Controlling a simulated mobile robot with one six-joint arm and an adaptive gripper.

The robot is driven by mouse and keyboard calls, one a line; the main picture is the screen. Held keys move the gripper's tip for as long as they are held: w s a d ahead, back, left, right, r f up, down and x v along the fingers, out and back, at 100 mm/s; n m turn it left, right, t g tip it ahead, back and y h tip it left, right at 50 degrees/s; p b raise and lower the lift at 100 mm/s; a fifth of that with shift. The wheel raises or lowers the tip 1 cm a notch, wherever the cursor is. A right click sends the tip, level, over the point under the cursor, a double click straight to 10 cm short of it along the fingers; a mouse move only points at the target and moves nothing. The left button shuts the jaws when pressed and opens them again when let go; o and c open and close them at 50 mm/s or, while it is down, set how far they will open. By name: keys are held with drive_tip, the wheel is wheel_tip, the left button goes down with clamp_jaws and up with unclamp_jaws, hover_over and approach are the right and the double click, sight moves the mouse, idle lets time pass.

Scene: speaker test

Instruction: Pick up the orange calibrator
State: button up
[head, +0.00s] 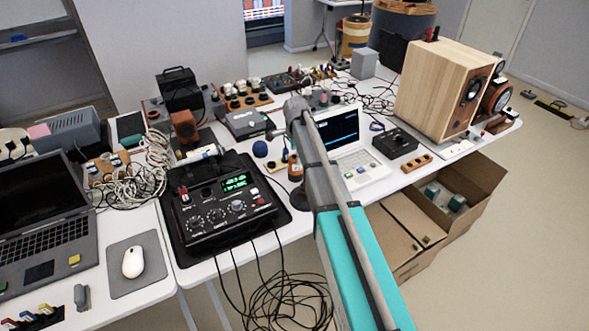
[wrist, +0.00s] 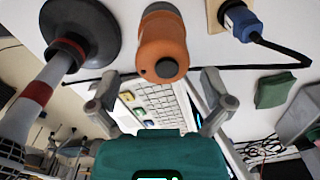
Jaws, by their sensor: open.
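The orange calibrator (wrist: 162,45) is a short orange cylinder with a grey end and a dark round button, at the top middle of the wrist view. In the head view my arm hides most of the gripper.
A black round base with a red-and-white pole (wrist: 78,32) stands close left of the calibrator in the wrist view. A blue plug (wrist: 241,22) with a black cable is to its right. The white laptop (head: 345,140) and black control box (head: 225,205) are nearby.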

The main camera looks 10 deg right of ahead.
sight(296, 165)
drive_tip(key=shift+f, duration=0.1)
drive_tip(key=shift+f+b, duration=2.5)
drive_tip(key=shift+b, duration=0.1)
drive_tip(key=c, duration=1.2)
drive_tip(key=shift+r, duration=0.1)
drive_tip(key=shift+c, duration=0.2)
wheel_tip(296, 165, up, 3)
drive_tip(key=p, duration=0.3)
drive_tip(key=s+d+r+p, duration=0.3)
drive_tip(key=r+p, duration=0.3)
drive_tip(key=shift+s+d+r+p, duration=0.3)
drive_tip(key=shift+d+p, duration=0.1)
drive_tip(key=s+d+r+p, duration=0.2)
drive_tip(key=s+d, duration=0.3)
drive_tip(key=shift+r+p, duration=0.4)
drive_tip(key=shift+s+d+r, duration=0.2)
drive_tip(key=shift+s+d, duration=0.25)
drive_tip(key=shift+d, duration=0.3)
